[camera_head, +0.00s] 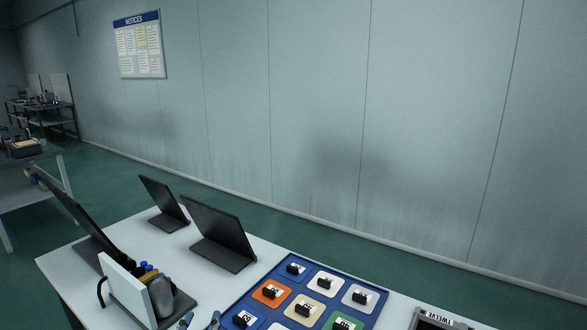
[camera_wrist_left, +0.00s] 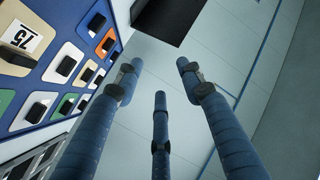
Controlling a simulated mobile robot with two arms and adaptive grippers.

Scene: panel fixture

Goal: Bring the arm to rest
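My left gripper (camera_wrist_left: 158,78) shows in the left wrist view with its blue, dark-banded fingers spread apart and nothing between them. In the head view, what look like its fingertips (camera_head: 199,320) just enter at the bottom edge, beside the left side of the blue panel. The blue panel (camera_head: 240,304) lies on the white table and carries several coloured tiles with black blocks on them. It also fills the left of the left wrist view (camera_wrist_left: 62,38). The fingers appear apart from the panel. My right gripper is in neither view.
The white table (camera_head: 75,262) holds dark tilted stands (camera_head: 218,232) and a cluster with a white plate (camera_head: 122,290) at front left. A pale wall (camera_head: 320,120) stands behind; another table (camera_head: 35,170) is far left.

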